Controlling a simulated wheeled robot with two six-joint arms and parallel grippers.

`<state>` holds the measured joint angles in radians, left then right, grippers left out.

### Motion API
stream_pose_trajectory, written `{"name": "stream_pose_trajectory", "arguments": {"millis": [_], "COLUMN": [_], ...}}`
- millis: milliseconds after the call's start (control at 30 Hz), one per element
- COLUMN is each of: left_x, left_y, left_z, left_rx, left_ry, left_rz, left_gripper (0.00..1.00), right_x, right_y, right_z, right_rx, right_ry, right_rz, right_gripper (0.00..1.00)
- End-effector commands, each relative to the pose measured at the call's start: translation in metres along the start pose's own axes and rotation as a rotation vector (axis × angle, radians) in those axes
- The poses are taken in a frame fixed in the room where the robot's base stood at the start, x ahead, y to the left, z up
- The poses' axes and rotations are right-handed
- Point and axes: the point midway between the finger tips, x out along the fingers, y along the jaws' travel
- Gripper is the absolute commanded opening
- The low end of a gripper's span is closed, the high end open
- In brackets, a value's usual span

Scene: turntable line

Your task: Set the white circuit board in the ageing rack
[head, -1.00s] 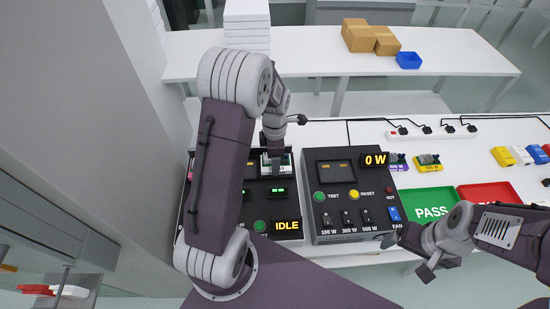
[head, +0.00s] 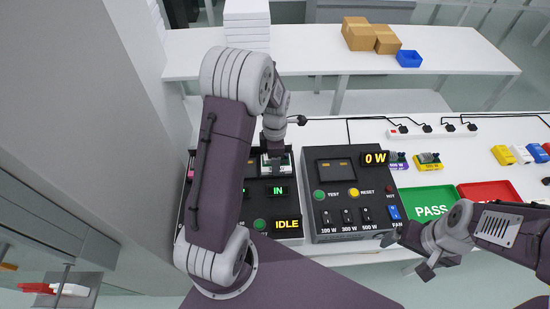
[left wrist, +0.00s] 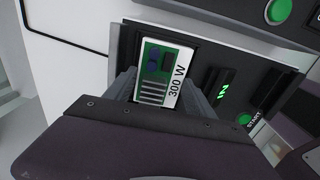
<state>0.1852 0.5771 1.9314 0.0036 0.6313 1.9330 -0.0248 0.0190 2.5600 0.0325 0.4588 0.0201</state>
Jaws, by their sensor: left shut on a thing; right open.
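The white circuit board (left wrist: 156,78), with a white border, a green face and a "300 W" label, sits in a dark slot of the ageing rack (left wrist: 192,45) in the left wrist view. My left gripper (left wrist: 158,100) is shut on it, one finger on each side. In the head view, the board (head: 283,160) is partly hidden under my left gripper (head: 275,158). The rack (head: 262,210) is the black unit reading "IDLE", with a green "IN" display by the slot. My right gripper (head: 408,254) is open and empty, in front of the green tray.
A black test unit (head: 345,200) reading "0 W" stands right of the rack. Farther right are a green PASS tray (head: 430,193), a red tray (head: 485,188) and small coloured modules (head: 428,158). A power strip (head: 432,132) lies behind. My left arm hides the rack's left part.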

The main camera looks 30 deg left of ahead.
Motion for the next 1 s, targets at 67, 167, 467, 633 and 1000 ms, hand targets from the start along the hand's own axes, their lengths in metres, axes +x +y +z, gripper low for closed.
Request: {"name": "stream_pose_trajectory", "arguments": {"millis": [67, 167, 467, 633, 1000], "left_x": [0.000, 0.000, 0.000, -0.013, -0.085], "left_y": [0.000, 0.000, 0.000, 0.001, 0.000], "left_z": [0.000, 0.000, 0.000, 0.000, 0.000], "left_rx": [0.000, 0.000, 0.000, 0.000, 0.000], "left_ry": [0.000, 0.000, 0.000, -0.002, -0.001], "left_rz": [0.000, 0.000, 0.000, 0.004, 0.002], "left_gripper": [0.13, 0.13, 0.89, 0.89, 0.89], "right_x": [0.000, 0.000, 0.000, 0.000, -0.003], "right_y": [0.000, 0.000, 0.000, 0.000, 0.000], "right_z": [0.000, 0.000, 0.000, 0.000, 0.000], "right_rx": [0.000, 0.000, 0.000, 0.000, 0.000], "right_ry": [0.000, 0.000, 0.000, 0.000, 0.000], "right_rz": [0.000, 0.000, 0.000, 0.000, 0.000], "right_gripper": [0.89, 0.89, 0.89, 0.89, 0.89]}}
